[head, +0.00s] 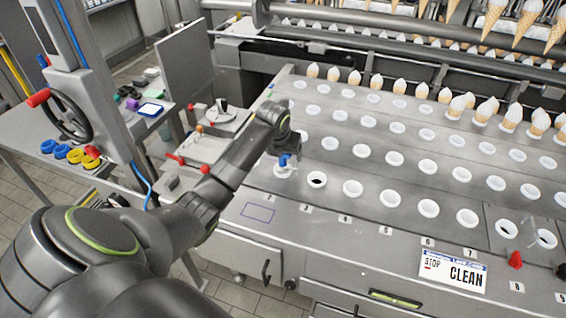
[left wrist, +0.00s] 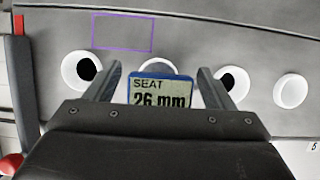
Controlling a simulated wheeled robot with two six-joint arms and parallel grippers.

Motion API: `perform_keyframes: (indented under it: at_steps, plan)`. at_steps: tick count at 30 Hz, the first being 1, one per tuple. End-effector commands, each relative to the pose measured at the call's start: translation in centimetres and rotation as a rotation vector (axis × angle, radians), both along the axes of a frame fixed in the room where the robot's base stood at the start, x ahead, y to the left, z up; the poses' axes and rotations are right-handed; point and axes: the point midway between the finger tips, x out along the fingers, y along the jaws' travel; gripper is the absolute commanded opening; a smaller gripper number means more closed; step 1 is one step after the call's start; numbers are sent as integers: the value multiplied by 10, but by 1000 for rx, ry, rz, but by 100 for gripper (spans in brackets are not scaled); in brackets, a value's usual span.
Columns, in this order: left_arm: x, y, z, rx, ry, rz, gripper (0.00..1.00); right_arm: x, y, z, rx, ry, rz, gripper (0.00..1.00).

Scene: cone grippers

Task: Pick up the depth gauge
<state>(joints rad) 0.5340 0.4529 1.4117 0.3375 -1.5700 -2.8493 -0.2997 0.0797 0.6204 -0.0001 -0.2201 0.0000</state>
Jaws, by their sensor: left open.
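The depth gauge (head: 284,160) shows as a small blue piece at a white cup in the front row of the machine deck. In the left wrist view the gauge (left wrist: 160,91) has a blue-edged display reading "SEAT 26 mm", with a white cup rim just beyond it. My left gripper (left wrist: 160,70) is open, one finger on each side of the gauge, with gaps to both. In the head view my left gripper (head: 284,150) is over the gauge and partly hides it. The gauge's lower part is hidden. My right gripper is out of view.
A purple-outlined rectangle (head: 258,213) marks bare deck near the front edge. Rows of white cups (head: 353,188) surround the gauge. A "STOP CLEAN" sign (head: 453,271) hangs at the front, near a red knob (head: 515,260). Filled cones (head: 354,78) stand along the back.

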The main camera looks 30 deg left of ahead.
Motion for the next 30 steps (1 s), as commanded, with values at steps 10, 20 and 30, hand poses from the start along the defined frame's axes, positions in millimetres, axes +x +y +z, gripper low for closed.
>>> perform_keyframes:
  at_steps: [10,20,30]
  plan:
    - [0,0,0,0,0,0,49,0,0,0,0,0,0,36]
    - [0,0,1,0,-2,0,17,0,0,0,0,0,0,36]
    - [2,1,33,3,-9,-2,17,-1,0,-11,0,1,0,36]
